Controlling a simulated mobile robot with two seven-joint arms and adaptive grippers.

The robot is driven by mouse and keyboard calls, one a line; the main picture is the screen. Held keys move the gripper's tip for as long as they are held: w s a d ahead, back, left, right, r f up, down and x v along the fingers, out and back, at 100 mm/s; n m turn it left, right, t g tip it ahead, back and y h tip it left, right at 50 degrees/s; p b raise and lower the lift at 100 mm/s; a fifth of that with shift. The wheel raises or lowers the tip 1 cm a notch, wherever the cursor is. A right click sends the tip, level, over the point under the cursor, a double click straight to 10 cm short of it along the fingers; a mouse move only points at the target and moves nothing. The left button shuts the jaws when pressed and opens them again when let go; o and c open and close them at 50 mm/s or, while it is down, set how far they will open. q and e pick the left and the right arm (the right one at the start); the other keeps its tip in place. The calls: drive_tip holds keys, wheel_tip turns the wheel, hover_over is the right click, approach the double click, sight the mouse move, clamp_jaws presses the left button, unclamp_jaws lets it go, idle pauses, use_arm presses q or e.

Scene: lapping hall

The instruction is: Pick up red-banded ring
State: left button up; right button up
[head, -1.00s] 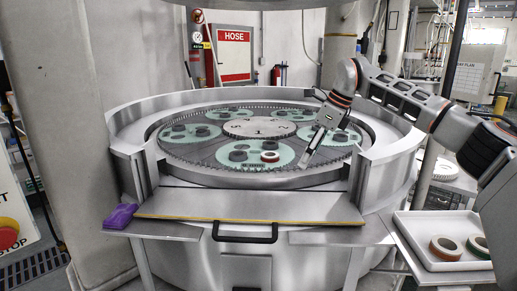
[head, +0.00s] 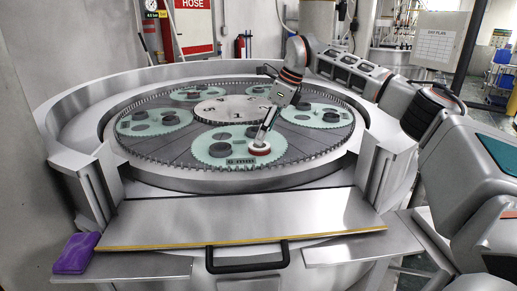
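The red-banded ring (head: 259,150), pale on top with a red side, sits on the front teal carrier disc (head: 212,157) of the round lapping machine. My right gripper (head: 262,140) comes down from the upper right with its fingertips at the ring. They cover part of it. The fingers are too small and edge-on to tell whether they are open or shut on it. The ring appears to rest on the disc. My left gripper is out of view.
Dark round parts (head: 219,150) lie beside the ring on the same disc. Several other carriers with dark parts surround the central metal plate (head: 232,111). A raised metal rim (head: 85,107) encloses the plate. A purple cloth (head: 76,253) lies at the front left; the front ledge (head: 240,220) is clear.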

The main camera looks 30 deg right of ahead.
sight(259, 149)
drive_tip(key=shift+d+x, duration=0.15)
drive_tip(key=shift+x, duration=1)
drive_tip(key=shift+d+x, duration=0.1)
drive_tip(key=shift+x, duration=1.05)
drive_tip(key=c, duration=1.4)
